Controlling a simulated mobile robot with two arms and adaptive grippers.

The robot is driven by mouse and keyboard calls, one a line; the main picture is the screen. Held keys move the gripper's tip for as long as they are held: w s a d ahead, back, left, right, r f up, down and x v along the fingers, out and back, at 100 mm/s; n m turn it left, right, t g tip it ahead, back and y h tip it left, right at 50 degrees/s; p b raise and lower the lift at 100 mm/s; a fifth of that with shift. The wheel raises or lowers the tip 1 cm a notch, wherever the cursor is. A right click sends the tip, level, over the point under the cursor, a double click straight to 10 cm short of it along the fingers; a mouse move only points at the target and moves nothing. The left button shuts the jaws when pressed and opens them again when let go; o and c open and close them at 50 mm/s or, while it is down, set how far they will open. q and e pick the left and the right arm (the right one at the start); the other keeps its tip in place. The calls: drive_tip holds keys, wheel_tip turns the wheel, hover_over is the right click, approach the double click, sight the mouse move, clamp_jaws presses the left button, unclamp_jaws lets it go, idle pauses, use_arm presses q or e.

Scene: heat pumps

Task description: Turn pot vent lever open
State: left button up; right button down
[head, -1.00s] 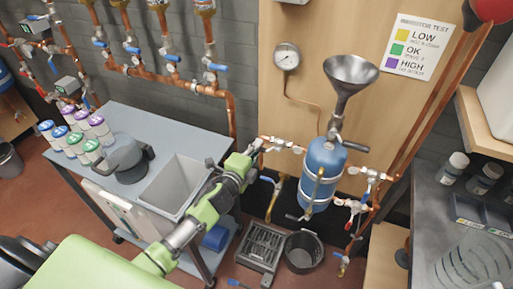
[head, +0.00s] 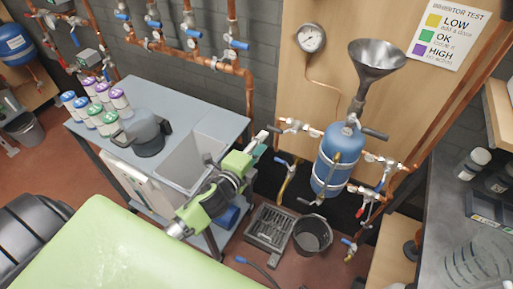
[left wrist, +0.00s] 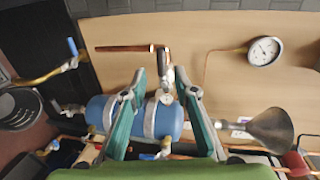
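The blue pot (head: 334,158) stands upright against the wooden board, with a grey funnel (head: 376,66) above it. A dark lever handle (head: 375,133) sticks out to the right near the pot's top. I cannot tell for certain which lever is the vent lever. My left gripper (head: 267,138) is left of the pot, by the left pipe valve (head: 296,126). In the left wrist view the gripper (left wrist: 161,72) is open, its teal fingers on either side of a valve and metal lever (left wrist: 167,78). Contact is unclear. The pot (left wrist: 130,117) lies behind the fingers. My right gripper is out of view.
A pressure gauge (head: 311,38) is on the board. More valves with blue and red handles (head: 361,211) sit lower right of the pot. A grey table (head: 215,125) with bottles stands left.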

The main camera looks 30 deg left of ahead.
use_arm(q)
drive_tip(key=shift+s+r, duration=0.15)
drive_tip(key=shift+s, duration=0.55)
drive_tip(key=shift+s+r, duration=0.15)
drive_tip(key=shift+s, duration=0.55)
drive_tip(key=shift+a, duration=0.1)
